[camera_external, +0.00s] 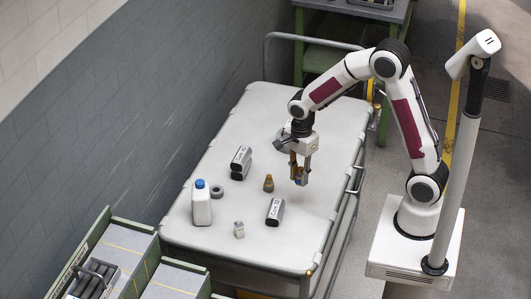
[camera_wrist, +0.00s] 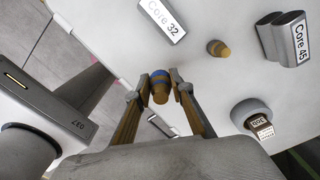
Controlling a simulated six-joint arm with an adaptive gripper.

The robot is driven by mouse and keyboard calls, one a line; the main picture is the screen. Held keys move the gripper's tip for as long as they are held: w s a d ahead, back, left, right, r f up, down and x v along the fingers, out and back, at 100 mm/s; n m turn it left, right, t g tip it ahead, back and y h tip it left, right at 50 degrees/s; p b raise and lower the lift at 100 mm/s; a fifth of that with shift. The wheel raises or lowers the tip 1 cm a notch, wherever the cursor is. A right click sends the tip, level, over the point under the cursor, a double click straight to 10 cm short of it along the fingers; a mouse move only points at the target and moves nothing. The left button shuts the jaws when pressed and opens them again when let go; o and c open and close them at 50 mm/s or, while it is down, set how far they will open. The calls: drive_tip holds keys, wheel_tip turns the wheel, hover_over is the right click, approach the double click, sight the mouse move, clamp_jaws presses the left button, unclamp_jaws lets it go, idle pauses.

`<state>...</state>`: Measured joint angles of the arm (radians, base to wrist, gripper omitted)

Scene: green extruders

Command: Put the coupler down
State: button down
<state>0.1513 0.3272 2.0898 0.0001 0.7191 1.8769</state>
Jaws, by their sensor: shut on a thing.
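The coupler (camera_wrist: 159,87), brown with a blue band, is between the fingertips of my gripper (camera_wrist: 160,83) in the wrist view. My gripper (camera_external: 300,178) is shut on it, pointing down over the right part of the white cart top (camera_external: 325,135). In the external view the coupler (camera_external: 300,181) is small and partly hidden by the fingers. I cannot tell for sure whether it touches the surface. A similar brown piece (camera_external: 268,184) stands on the cart just left of my gripper; it also shows in the wrist view (camera_wrist: 219,48).
Core 32 (camera_external: 275,211) lies in front of my gripper, and the Core 45 block (camera_external: 240,160) lies to the left. The cart's right side has clear surface.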

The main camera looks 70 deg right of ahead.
drive_tip(key=d, duration=0.1)
drive_tip(key=s+d, duration=0.2)
drive_tip(key=shift+d+f+m, duration=0.15)
drive_tip(key=shift+f+m, duration=0.05)
drive_tip(key=shift+m, duration=0.2)
drive_tip(key=shift+f, duration=0.1)
hover_over(306, 202)
drive_tip(key=shift+f, duration=3)
drive_tip(key=shift+f, duration=1.9)
drive_tip(key=shift+f, duration=0.1)
